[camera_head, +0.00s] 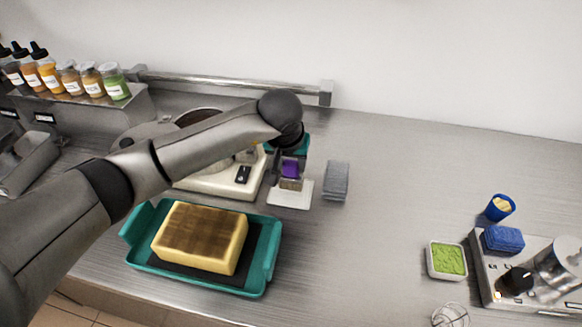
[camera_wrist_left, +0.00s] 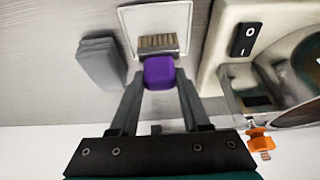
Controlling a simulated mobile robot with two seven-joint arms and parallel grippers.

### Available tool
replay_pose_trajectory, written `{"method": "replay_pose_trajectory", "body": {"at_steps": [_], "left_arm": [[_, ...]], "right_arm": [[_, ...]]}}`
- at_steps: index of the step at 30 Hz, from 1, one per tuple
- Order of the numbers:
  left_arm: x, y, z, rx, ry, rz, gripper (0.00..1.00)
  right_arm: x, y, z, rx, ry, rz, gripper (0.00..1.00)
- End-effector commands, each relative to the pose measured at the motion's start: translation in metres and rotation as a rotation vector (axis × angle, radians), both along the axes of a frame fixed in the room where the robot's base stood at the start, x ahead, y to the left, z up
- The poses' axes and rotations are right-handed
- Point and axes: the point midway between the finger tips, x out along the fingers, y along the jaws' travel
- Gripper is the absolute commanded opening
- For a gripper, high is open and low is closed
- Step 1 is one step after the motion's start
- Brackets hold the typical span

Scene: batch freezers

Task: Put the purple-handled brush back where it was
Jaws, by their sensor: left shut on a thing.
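The brush (camera_head: 291,169) has a purple handle and pale tan bristles. My left gripper (camera_head: 290,173) is shut on its handle. In the left wrist view the purple handle (camera_wrist_left: 159,73) sits between the two fingers (camera_wrist_left: 158,80), with the bristles (camera_wrist_left: 157,42) pointing away from the gripper. The brush is over a white square plate (camera_head: 289,201), which also shows in the left wrist view (camera_wrist_left: 170,18). I cannot tell whether the bristles touch the plate. My right gripper is not in view.
A grey block (camera_head: 336,181) stands just right of the plate. A cream-coloured machine (camera_head: 220,182) stands close on the left. A teal tray (camera_head: 265,277) with a yellow block (camera_head: 200,237) is in front. The counter to the right is clear up to a green-filled dish (camera_head: 447,260).

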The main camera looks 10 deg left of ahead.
Motion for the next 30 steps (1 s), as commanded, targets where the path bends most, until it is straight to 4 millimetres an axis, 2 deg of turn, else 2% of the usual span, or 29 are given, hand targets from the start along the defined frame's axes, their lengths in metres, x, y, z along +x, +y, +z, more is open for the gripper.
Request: {"method": "replay_pose_trajectory", "body": {"at_steps": [1, 3, 15, 16, 23, 30], "left_arm": [[-0.001, 0.000, -0.010, 0.000, 0.004, 0.001, 0.02], [-0.001, -0.001, -0.017, -0.001, 0.002, 0.000, 0.02], [0.000, 0.000, -0.022, 0.000, -0.002, 0.000, 0.02], [0.000, 0.000, -0.021, 0.000, -0.001, 0.000, 0.50], [0.000, 0.000, -0.021, 0.000, 0.000, 0.000, 0.76], [0.000, 0.000, -0.020, 0.000, 0.000, 0.000, 0.77]], "right_arm": [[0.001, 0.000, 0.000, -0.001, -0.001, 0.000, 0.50], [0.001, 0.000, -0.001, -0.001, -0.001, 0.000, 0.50], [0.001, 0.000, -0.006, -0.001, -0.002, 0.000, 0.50], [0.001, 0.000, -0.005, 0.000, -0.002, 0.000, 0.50], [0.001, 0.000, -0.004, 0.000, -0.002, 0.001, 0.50], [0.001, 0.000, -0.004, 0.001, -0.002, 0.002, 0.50]]}}
